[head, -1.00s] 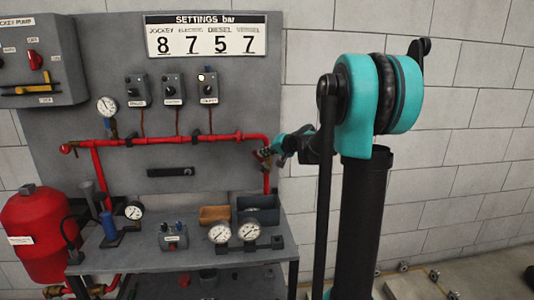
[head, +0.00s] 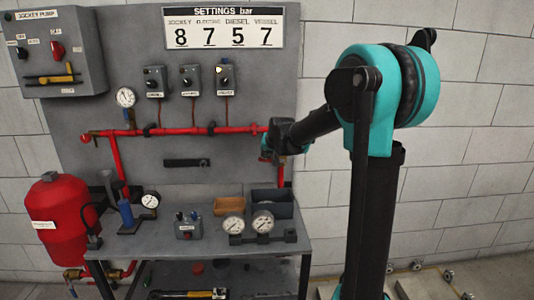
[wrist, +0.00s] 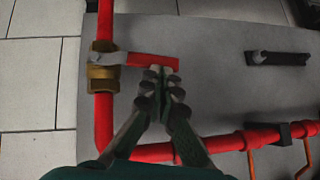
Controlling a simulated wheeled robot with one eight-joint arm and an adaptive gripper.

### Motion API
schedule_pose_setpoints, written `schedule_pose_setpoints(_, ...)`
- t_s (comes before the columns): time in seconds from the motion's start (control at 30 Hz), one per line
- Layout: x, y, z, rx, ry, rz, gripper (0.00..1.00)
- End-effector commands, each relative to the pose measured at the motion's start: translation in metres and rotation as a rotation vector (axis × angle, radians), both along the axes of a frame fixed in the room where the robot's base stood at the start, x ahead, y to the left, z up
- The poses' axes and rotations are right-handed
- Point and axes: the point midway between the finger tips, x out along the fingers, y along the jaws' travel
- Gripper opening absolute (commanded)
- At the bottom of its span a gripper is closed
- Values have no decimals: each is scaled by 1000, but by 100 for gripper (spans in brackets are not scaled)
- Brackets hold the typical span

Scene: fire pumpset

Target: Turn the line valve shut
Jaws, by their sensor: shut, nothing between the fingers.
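The line valve has a brass body (wrist: 103,66) on a red pipe that runs up the left part of the wrist view. Its red lever (wrist: 152,61) points right, crosswise to that pipe. My gripper (wrist: 158,72) is shut and empty, its fingertips close against the lever near its free end. I cannot tell whether they touch it. In the head view my gripper (head: 272,152) is at the right end of the red pipework, in front of the panel, and my arm hides the valve there.
A red horizontal pipe (head: 185,131) runs across the grey panel (head: 240,90). A black bar handle (wrist: 280,57) is on the panel to the right in the wrist view.

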Motion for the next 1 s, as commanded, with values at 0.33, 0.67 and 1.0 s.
schedule_pose_setpoints(0.33, 0, 4, -7, 1, 0, 1, 0)
schedule_pose_setpoints(0.67, 0, 4, -8, 1, 0, 1, 0)
schedule_pose_setpoints(1.0, 2, 3, 2, 1, 0, 0, 0)
